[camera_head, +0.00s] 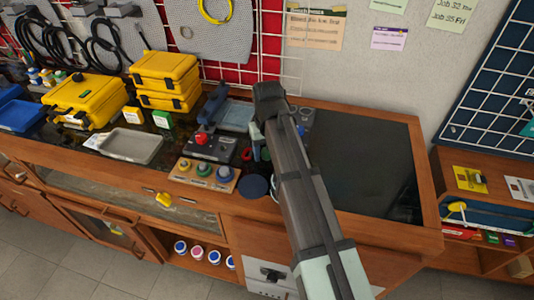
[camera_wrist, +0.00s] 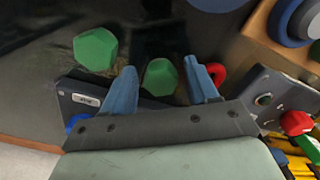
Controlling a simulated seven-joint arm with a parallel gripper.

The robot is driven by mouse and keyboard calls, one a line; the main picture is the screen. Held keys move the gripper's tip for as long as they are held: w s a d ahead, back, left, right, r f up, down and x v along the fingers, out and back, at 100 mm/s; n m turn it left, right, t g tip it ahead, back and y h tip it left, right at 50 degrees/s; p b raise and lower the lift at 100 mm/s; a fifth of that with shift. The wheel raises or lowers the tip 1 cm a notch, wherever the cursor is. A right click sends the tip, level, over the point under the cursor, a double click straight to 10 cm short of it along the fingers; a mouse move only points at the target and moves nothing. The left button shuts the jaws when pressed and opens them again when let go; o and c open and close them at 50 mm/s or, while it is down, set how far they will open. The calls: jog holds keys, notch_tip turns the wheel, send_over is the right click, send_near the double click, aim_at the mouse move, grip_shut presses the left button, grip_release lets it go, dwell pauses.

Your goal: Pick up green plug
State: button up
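In the wrist view, my gripper (camera_wrist: 163,84) has its two blue fingers spread apart. A green faceted piece (camera_wrist: 160,77) shows between them, with a visible gap to each finger. A second green faceted piece (camera_wrist: 96,48) lies outside the fingers, up and left. I cannot tell which of the two is the green plug. In the head view, my arm crosses the middle of the bench and my gripper (camera_head: 257,138) points down, its fingertips mostly hidden. The green pieces are not clearly visible there.
A red ring (camera_wrist: 216,73) lies close beside the right finger. A grey box with a red knob (camera_wrist: 297,122) stands at the right. In the head view, a wooden board with coloured knobs (camera_head: 204,176) is left of my gripper. The dark bench top (camera_head: 375,165) at the right is clear.

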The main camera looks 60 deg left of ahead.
jog(key=c, duration=1)
jog(key=shift+o, duration=0.2)
jog(key=shift+r, duration=0.1)
